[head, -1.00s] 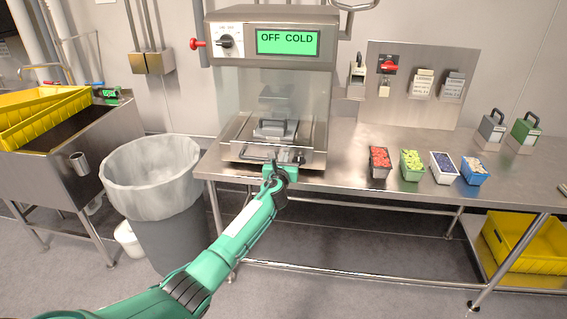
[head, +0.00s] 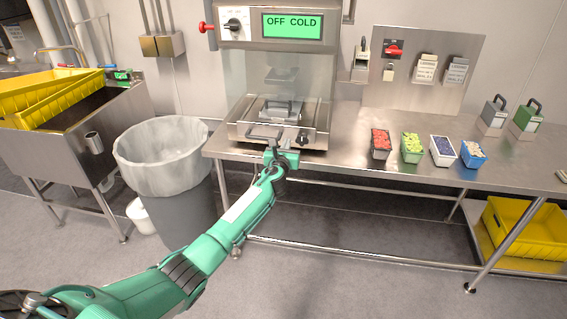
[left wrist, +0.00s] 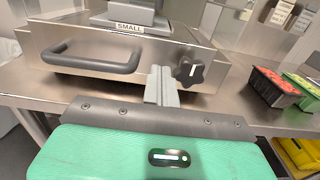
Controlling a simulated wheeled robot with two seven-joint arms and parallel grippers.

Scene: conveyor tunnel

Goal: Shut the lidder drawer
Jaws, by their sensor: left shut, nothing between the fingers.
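The lidder (head: 293,50) is a steel machine with a green display reading OFF COLD, standing at the left end of the steel table. Its drawer (head: 313,139) is at the bottom front, with a dark bar handle; how far it stands out is hard to tell. In the left wrist view, the drawer front (left wrist: 190,45) shows the handle (left wrist: 90,56), a dark star knob (left wrist: 191,70) and a SMALL label above. My left gripper (head: 283,151) is shut and empty at the drawer front. In the wrist view its fingertips (left wrist: 161,72) are between handle and knob; contact is unclear.
Several filled tubs, including a red one (head: 380,144), stand right of the lidder on the table (head: 345,162). A lined bin (head: 165,155) and a sink with yellow crates (head: 50,92) are at left. A yellow crate (head: 525,230) is on the lower shelf.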

